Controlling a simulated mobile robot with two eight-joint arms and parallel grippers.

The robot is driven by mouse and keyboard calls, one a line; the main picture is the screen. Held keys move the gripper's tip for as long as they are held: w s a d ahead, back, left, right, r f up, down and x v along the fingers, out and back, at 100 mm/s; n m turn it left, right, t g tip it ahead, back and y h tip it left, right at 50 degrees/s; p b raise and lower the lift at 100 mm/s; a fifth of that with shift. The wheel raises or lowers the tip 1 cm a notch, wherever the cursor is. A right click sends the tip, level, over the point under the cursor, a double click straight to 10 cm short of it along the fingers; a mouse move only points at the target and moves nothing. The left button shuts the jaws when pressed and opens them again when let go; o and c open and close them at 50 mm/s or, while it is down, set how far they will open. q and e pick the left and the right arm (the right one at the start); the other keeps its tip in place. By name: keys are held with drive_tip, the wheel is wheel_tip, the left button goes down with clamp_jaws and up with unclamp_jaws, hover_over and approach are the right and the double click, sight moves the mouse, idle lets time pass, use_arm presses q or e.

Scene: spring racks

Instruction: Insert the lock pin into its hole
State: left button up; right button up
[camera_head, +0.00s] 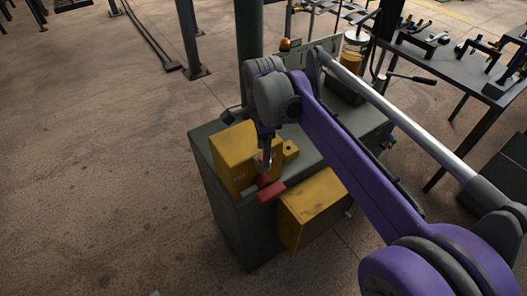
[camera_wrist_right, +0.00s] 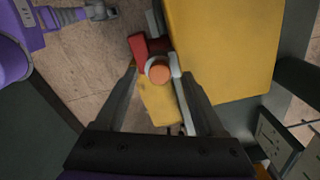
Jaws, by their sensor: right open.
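My right gripper (camera_head: 264,160) is over the front edge of the green cabinet, beside a yellow block. Its two fingers are open, and they also show in the right wrist view (camera_wrist_right: 157,75). A round orange end with a pale ring (camera_wrist_right: 158,70), seemingly the lock pin, is between the fingers. I cannot tell whether either finger touches it. A red block-like part (camera_head: 270,191) is just below the gripper, and it shows beyond the orange end in the wrist view (camera_wrist_right: 138,46). The pin's hole is not visible. My left gripper is not clearly seen.
The green cabinet (camera_head: 226,185) carries a large yellow block (camera_head: 232,150). A yellow box (camera_head: 312,213) sticks out from its front. A dark table with tools (camera_head: 440,62) stands at the back right. The floor on the left is clear.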

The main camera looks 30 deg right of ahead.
wheel_tip(320, 180, up, 10)
drive_tip(key=shift+f+p, duration=0.15)
drive_tip(key=shift+p, duration=0.25)
idle(0.3)
drive_tip(key=s+a+f+n+t+p, duration=0.1)
drive_tip(key=s+a+f+n+t, duration=0.1)
drive_tip(key=s+f+n, duration=0.5)
drive_tip(key=s+a+f+n+t, duration=0.3)
drive_tip(key=s+f+n, duration=0.5)
drive_tip(key=f+n, duration=0.4)
drive_tip(key=shift+s+a+f+n+p, duration=0.35)
drive_tip(key=shift+a+n, duration=0.55)
drive_tip(key=shift+n, duration=0.3)
